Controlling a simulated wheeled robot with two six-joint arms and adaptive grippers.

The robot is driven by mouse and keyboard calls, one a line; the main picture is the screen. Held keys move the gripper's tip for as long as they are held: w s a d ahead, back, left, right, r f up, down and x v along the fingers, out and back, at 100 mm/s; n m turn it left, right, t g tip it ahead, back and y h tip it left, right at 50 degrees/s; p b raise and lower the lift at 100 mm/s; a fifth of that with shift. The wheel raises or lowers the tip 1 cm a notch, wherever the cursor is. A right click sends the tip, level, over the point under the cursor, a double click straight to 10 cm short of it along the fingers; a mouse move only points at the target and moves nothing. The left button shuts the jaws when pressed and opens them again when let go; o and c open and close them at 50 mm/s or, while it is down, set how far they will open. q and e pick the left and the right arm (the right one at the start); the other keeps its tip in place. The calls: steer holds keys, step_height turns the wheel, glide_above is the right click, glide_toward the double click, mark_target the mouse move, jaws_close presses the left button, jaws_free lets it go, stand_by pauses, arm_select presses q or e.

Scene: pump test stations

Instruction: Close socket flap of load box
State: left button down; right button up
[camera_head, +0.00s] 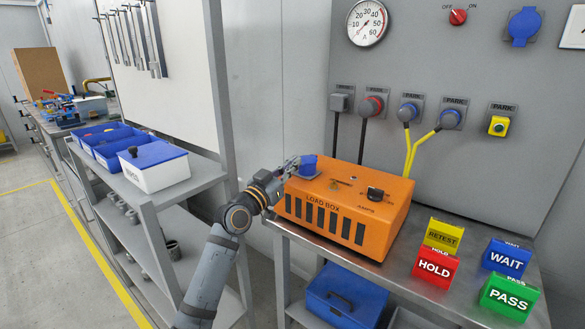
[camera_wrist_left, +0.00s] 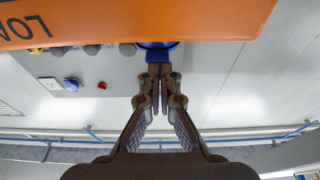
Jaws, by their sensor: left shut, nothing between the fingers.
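The orange load box (camera_head: 345,212) sits on the steel bench. Its blue socket flap (camera_head: 308,165) stands raised at the box's top left corner. My left arm comes up from below, and its gripper (camera_head: 291,166) is at that corner, just left of the flap. In the left wrist view, the load box (camera_wrist_left: 130,18) hangs across the top of the upside-down picture. There my left gripper (camera_wrist_left: 159,70) is shut and empty, with its fingertips close to the blue flap (camera_wrist_left: 157,53). I cannot tell if they touch. My right gripper is not in view.
Green, red, blue and yellow signs, including HOLD (camera_head: 436,264) and PASS (camera_head: 510,295), stand right of the box. The grey panel (camera_head: 420,60) with parked plugs rises behind. A shelf with bins (camera_head: 153,166) stands left. A blue case (camera_head: 345,296) is below the bench.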

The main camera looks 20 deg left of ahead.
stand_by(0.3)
arm_select(q)
steer(key=shift+r+p, duration=0.3)
steer(key=shift+p, duration=0.1)
step_height(320, 180, up, 3)
steer(key=shift+w+r+p, duration=0.1)
steer(key=shift+p, duration=1.05)
steer(key=shift+s+a, duration=0.15)
steer(key=shift+s, duration=0.3)
steer(key=f+v, duration=0.1)
steer(key=v, duration=0.8)
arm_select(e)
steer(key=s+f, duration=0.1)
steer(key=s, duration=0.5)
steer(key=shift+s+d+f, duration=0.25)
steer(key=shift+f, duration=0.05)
arm_select(q)
steer(key=shift+f, duration=0.1)
